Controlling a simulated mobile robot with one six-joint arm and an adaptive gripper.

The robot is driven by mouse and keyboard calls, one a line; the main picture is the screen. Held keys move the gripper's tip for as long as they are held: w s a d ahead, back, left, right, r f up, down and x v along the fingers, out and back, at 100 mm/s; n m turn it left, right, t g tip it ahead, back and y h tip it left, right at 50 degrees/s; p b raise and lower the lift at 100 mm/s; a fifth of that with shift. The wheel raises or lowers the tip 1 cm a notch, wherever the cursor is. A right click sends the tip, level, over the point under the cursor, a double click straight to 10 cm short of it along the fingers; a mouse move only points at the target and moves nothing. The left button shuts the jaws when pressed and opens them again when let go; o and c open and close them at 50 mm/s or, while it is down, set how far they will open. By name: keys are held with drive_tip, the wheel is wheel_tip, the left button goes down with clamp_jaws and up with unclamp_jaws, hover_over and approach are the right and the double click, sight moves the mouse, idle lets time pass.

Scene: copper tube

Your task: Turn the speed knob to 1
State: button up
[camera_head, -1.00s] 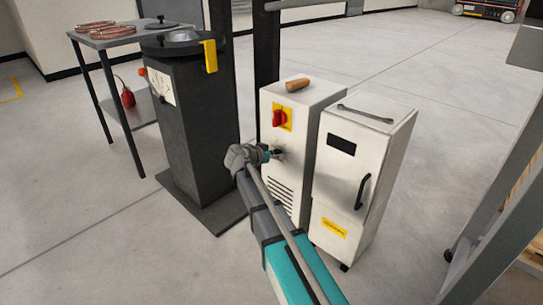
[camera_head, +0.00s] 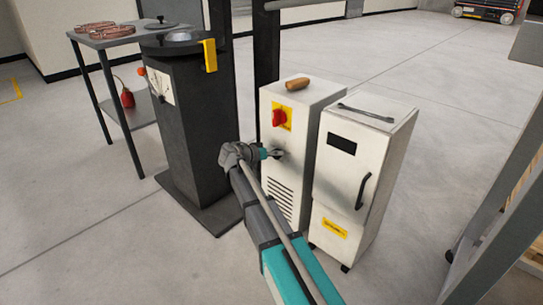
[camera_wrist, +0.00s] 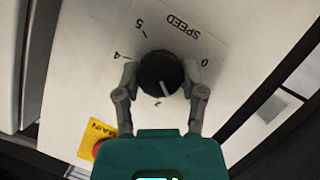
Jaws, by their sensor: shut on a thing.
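The speed knob (camera_wrist: 160,72) is round and black with a white pointer line, on a white panel marked SPEED, which appears upside down in the wrist view. Figures 5, 4 and 0 show around it, and a mark that looks like 2 lies just below it. The pointer aims down and slightly right, close to that mark. The 1 cannot be made out. My gripper (camera_wrist: 160,80) has one finger on each side of the knob, closed on it.
A red switch on a yellow plate (camera_head: 281,118) sits above my gripper. A wooden-coloured handle (camera_head: 297,84) lies on the cabinet top. A second white unit (camera_head: 345,185) stands close on the right, and a dark pedestal (camera_head: 195,130) on the left.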

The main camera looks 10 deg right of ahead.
drive_tip(key=shift+d, duration=0.15)
drive_tip(key=o, duration=1.1)
drive_tip(key=shift+c, duration=0.2)
drive_tip(key=shift+o, duration=0.4)
drive_tip(key=s+a+r+m+t+y+p, duration=0.1)
drive_tip(key=s+a+r+m+p, duration=0.3)
drive_tip(key=a, duration=0.6)
drive_tip(key=s+r+t+p, duration=0.1)
drive_tip(key=s+p, duration=0.1)
drive_tip(key=s, duration=0.1)
drive_tip(key=shift+a+y, duration=0.15)
drive_tip(key=shift+y, duration=0.25)
